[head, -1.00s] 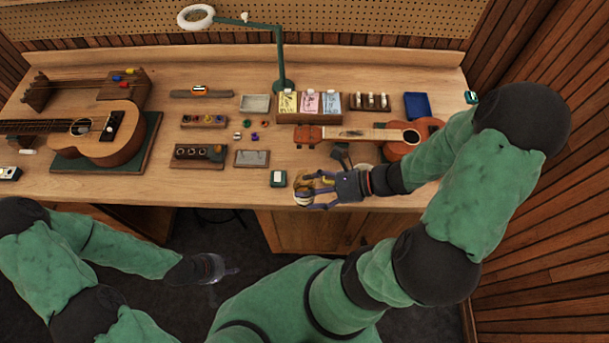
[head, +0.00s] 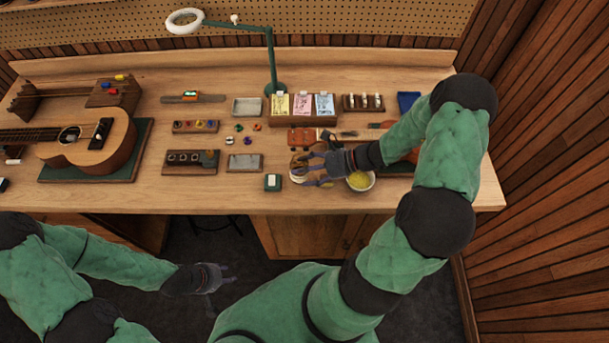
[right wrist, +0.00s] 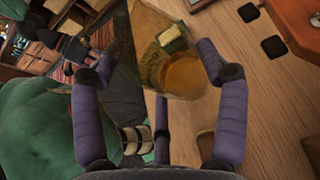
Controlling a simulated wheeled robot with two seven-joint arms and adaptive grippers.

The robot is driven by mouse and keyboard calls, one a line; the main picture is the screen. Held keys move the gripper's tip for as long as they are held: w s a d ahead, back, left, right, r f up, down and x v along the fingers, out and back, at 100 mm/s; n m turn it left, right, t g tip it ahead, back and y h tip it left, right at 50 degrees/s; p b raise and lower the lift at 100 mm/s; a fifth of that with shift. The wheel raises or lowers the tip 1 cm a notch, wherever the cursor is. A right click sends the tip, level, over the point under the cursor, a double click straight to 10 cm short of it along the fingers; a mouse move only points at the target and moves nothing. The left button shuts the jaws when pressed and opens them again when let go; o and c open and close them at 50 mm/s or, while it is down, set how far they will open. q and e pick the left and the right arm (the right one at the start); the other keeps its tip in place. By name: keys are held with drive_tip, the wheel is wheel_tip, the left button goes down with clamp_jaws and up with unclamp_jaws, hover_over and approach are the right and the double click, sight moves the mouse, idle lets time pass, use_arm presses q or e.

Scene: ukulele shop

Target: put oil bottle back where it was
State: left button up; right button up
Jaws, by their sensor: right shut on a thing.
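My right gripper (head: 312,170) is shut on the oil bottle (right wrist: 160,55), which looks amber and see-through in the right wrist view, with a small pale block-like part showing at its end. The right gripper's purple fingers (right wrist: 150,85) close around it in that view. In the head view the hand is over the front of the workbench, left of a bowl with yellow contents (head: 361,181); the fingers hide most of the bottle. I cannot tell whether the bottle touches the bench. My left gripper (head: 214,279) hangs in front of the bench, looking open and empty.
A green-and-white box (head: 272,182) stands near the front edge, left of the right hand. A ukulele neck's reddish headstock (head: 301,136) lies behind the hand. The card holder (head: 304,108) and lamp (head: 270,60) stand further back. Bare wood (head: 225,195) lies at front left.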

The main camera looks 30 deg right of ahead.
sight(305, 176)
drive_tip(key=shift+f, duration=1.4)
drive_tip(key=shift+f+b, duration=0.2)
drive_tip(key=shift+b, duration=0.1)
drive_tip(key=o, duration=1.3)
drive_tip(key=shift+c, duration=0.2)
drive_tip(key=shift+r, duration=0.1)
drive_tip(key=shift+r, duration=0.15)
drive_tip(key=p+v, duration=0.1)
drive_tip(key=v, duration=1.1)
